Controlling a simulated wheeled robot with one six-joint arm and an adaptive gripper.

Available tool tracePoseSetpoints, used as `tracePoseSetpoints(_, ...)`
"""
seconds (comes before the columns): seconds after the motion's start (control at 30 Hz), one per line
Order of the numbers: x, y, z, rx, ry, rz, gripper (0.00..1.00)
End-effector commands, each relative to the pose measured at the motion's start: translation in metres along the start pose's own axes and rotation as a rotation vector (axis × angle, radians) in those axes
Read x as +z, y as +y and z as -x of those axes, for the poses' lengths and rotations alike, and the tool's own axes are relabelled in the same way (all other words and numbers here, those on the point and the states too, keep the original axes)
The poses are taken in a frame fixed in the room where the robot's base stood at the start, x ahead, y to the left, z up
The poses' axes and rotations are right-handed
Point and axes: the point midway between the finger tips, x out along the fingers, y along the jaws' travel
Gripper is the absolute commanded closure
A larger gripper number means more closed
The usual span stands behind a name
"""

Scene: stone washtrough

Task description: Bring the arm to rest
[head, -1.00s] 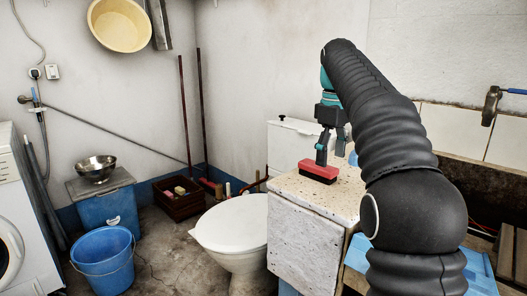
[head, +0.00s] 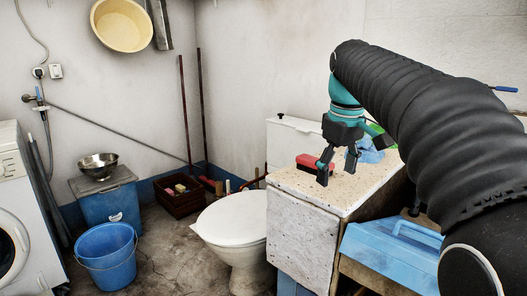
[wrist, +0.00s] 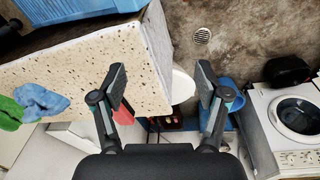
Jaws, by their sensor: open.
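My gripper (head: 337,171) is open and empty, its two fingers pointing down over the speckled stone top (head: 357,187). In the wrist view its fingers (wrist: 161,82) are spread wide with nothing between the tips. The red brush (head: 305,161) lies on the stone top just behind and left of the fingers, partly hidden by one of them. In the wrist view a bit of its red (wrist: 124,114) shows behind the left finger. My dark, sleeved arm reaches across the right side of the head view.
A blue cloth (head: 371,154) and a green cloth (wrist: 9,113) lie on the stone top. A blue toolbox (head: 385,262) stands at its near right. A toilet (head: 232,220), blue bucket (head: 106,262) and washing machine (head: 22,215) stand left. Bare floor lies between bucket and toilet.

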Motion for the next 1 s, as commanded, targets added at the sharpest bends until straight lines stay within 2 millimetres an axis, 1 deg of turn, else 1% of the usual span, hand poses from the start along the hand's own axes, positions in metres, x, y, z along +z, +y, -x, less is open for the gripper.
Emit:
tracePoseSetpoints(0.03,0.014,-0.009,-0.001,0.01,0.017,-0.028,0.26)
tracePoseSetpoints(0.17,0.045,-0.028,-0.01,0.035,0.064,-0.111,0.26)
tracePoseSetpoints(0.37,0.095,-0.059,-0.036,0.065,0.139,-0.238,0.26)
tracePoseSetpoints(0.57,0.146,-0.091,-0.075,0.085,0.218,-0.363,0.26)
tracePoseSetpoints(0.7,0.179,-0.112,-0.108,0.093,0.271,-0.446,0.26)
tracePoseSetpoints(0.8,0.198,-0.124,-0.128,0.095,0.302,-0.493,0.26)
tracePoseSetpoints(0.9,0.21,-0.132,-0.144,0.096,0.325,-0.526,0.26)
tracePoseSetpoints(1.0,0.215,-0.133,-0.149,0.096,0.331,-0.537,0.26)
